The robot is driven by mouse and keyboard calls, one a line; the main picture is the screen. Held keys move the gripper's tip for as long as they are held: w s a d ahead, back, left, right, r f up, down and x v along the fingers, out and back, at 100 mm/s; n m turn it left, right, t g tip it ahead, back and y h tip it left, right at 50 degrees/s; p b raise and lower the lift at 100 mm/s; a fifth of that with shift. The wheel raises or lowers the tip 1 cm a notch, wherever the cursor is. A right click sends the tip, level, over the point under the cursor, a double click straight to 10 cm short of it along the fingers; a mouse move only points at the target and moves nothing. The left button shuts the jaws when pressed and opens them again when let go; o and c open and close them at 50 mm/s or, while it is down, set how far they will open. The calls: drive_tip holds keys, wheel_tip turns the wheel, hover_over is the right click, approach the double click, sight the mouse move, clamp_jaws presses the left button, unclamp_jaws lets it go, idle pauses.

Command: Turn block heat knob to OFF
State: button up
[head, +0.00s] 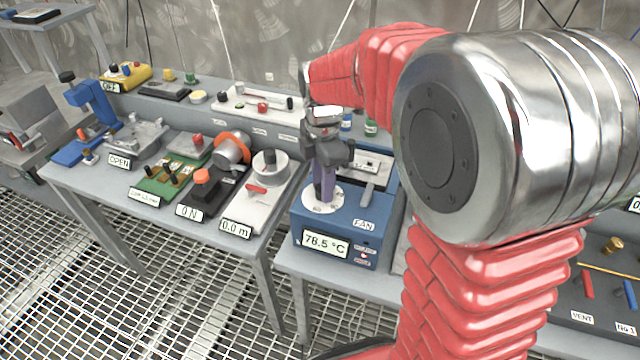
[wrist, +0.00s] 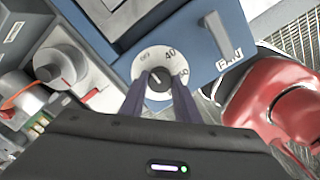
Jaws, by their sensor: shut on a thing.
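The blue heater box (head: 318,228) stands on the bench in the middle of the head view, with a display (head: 326,245) reading 78.5 °C. A white round dial (head: 340,198) is on its top left; in the wrist view the dial (wrist: 158,55) shows OFF at upper left, 40 at upper right and another number at right. My gripper (head: 324,190) points down onto the dial. In the wrist view its purple fingers (wrist: 160,84) are shut on the dark block heat knob (wrist: 158,94), whose lower part they partly hide. I cannot read the knob's pointer.
A grey FAN lever (head: 368,192) stands right of the dial. My red arm covers much of the right side.

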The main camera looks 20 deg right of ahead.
drive_tip(key=shift+w+d+r, duration=0.1)
drive_tip(key=shift+w+r, duration=0.05)
drive_tip(key=shift+w, duration=0.1)
drive_tip(key=o, duration=0.8)
drive_tip(key=shift+c, duration=0.2)
drive_tip(key=shift+o, duration=1.4)
drive_tip(key=shift+s, duration=0.1)
wheel_tip(320, 180, up, 14)
drive_tip(key=shift+f, duration=0.25)
